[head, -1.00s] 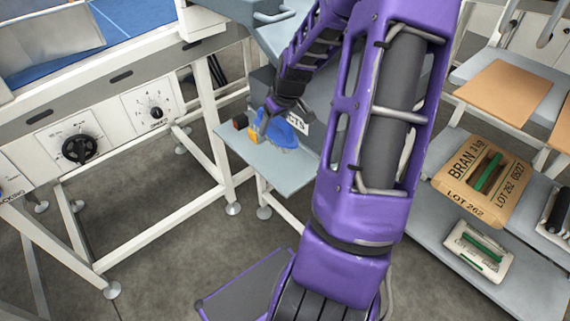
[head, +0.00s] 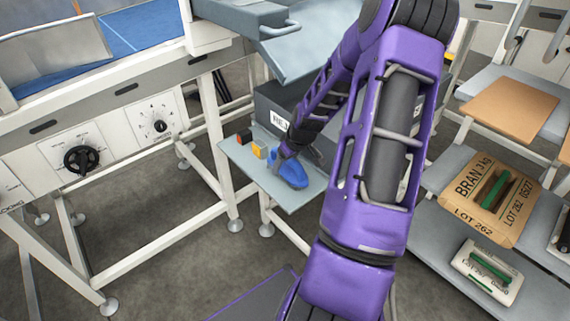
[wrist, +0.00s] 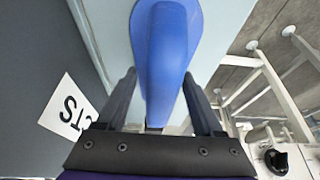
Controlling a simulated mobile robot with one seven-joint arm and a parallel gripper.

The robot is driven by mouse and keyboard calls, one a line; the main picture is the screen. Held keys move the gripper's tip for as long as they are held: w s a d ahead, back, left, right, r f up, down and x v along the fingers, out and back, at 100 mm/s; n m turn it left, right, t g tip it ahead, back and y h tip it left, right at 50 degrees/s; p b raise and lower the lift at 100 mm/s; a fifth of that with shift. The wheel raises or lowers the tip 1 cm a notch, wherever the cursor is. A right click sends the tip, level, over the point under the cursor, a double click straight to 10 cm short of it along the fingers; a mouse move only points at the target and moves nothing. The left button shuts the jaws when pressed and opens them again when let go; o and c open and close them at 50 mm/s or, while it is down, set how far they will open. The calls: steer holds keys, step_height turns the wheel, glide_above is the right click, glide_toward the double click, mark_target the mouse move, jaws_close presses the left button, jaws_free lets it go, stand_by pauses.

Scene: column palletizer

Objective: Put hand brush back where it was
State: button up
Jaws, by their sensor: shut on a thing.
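The hand brush (head: 289,174) is blue and shows in the head view at the right part of a small grey shelf (head: 240,160). It also fills the middle of the wrist view (wrist: 168,50), lying lengthwise away from me. My gripper (head: 286,154) is shut on it, with one dark finger on each side in the wrist view (wrist: 160,98). The brush is over the shelf; I cannot tell whether it touches it. Its bristles are hidden under the blue body.
A dark grey bin (head: 268,106) with a partly hidden white label stands behind the brush. A yellow block (head: 259,151) and a dark-and-orange item (head: 244,136) sit on the shelf's left part. A white-framed machine (head: 110,125) stands left. The shelf's front left is clear.

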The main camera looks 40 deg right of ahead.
steer(key=o, duration=1.3)
steer(key=shift+f, duration=0.1)
steer(key=shift+r, duration=0.3)
steer(key=p+v, duration=0.2)
steer(key=v, duration=0.9)
steer(key=shift+s+r+p, duration=0.2)
steer(key=shift+r+p, duration=0.15)
steer(key=shift+p, duration=0.05)
steer(key=shift+a, duration=0.1)
